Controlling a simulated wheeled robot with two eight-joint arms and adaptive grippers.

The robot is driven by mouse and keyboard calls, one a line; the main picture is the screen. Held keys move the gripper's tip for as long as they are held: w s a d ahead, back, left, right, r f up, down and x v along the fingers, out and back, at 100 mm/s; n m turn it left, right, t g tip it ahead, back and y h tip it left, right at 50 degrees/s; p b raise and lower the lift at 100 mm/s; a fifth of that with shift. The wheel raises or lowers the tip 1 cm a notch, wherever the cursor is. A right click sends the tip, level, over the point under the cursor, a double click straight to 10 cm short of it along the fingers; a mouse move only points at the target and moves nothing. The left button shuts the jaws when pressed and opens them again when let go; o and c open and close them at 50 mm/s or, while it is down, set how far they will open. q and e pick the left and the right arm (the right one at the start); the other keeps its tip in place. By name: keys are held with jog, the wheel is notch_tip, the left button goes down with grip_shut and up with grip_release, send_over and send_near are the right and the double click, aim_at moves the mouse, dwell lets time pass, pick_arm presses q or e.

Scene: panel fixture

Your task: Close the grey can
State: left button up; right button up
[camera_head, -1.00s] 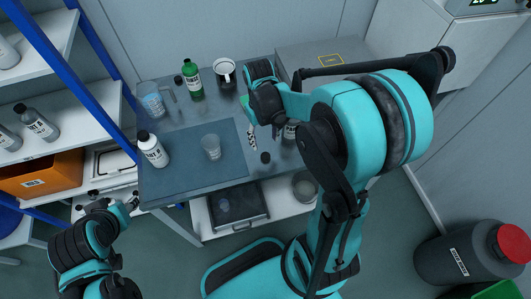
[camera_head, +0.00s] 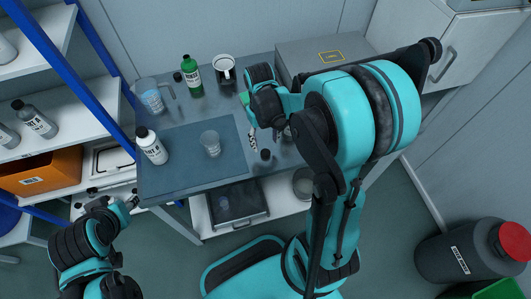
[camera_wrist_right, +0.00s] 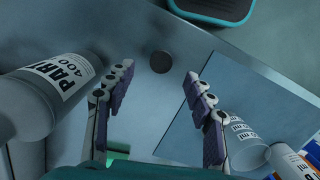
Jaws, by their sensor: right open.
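The grey can, labelled PART 400, stands on the left of the right wrist view (camera_wrist_right: 38,100), close beside my right gripper; my right arm mostly hides it in the head view. Its top is unclear. A round black cap (camera_head: 265,154) lies on the table; in the right wrist view (camera_wrist_right: 161,62) it shows ahead of and between the fingertips. My right gripper (camera_wrist_right: 157,82) is open, with nothing between its fingers.
A grey box (camera_head: 310,62) is at the back. A striped strip (camera_head: 252,140) lies near the cap.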

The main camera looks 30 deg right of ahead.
aim_at(265, 153)
jog(key=f+b, duration=0.1)
jog(key=f, duration=0.1)
jog(key=f+b, duration=0.2)
jog(key=f, duration=0.1)
jog(key=shift+s+a+f, duration=0.1)
jog(key=shift+s+a, duration=0.05)
jog(key=shift+s, duration=0.05)
jog(key=c, duration=0.8)
